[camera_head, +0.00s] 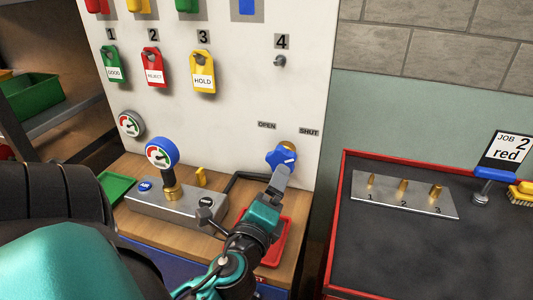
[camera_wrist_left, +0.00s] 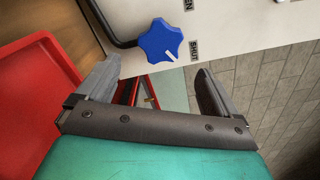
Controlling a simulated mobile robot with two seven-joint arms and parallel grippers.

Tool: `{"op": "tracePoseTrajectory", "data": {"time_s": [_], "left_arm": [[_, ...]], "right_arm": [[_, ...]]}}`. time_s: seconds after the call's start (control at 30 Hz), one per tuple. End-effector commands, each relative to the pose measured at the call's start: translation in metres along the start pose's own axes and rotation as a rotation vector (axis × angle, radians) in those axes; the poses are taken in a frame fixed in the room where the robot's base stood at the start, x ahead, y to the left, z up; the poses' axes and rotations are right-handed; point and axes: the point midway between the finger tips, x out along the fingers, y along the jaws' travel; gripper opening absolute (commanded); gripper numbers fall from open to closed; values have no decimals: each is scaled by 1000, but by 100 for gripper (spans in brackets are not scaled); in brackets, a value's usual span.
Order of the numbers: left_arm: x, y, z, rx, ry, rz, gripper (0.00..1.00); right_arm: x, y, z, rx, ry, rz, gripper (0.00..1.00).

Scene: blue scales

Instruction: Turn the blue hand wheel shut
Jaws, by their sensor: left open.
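The blue hand wheel (camera_head: 281,157) is mounted on a brass fitting low on the white panel, below and between the OPEN label (camera_head: 267,126) and the SHUT label (camera_head: 309,132). It also shows in the left wrist view (camera_wrist_left: 160,40), with a white mark on its lower right part. My left gripper (camera_head: 281,178) is just in front of the wheel in the head view and partly overlaps it. In the left wrist view my left gripper (camera_wrist_left: 157,70) has its fingers wide apart with nothing between them. The wheel lies beyond the fingertips, apart from both. My right gripper is not in view.
A red tray (camera_head: 275,245) lies below my left gripper. A grey box (camera_head: 150,208) with a gauge (camera_head: 161,153) stands to the left. Coloured tags hang above, including a yellow HOLD tag (camera_head: 202,72). A red-edged dark table (camera_head: 390,255) stands at the right.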

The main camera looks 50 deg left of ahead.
Motion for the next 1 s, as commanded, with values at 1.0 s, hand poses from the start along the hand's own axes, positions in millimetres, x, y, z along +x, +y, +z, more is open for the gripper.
{"op": "tracePoseTrajectory", "data": {"time_s": [1.0], "left_arm": [[-25, 0, 0, 0, 1, 0, 94]], "right_arm": [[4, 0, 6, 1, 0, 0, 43]]}}
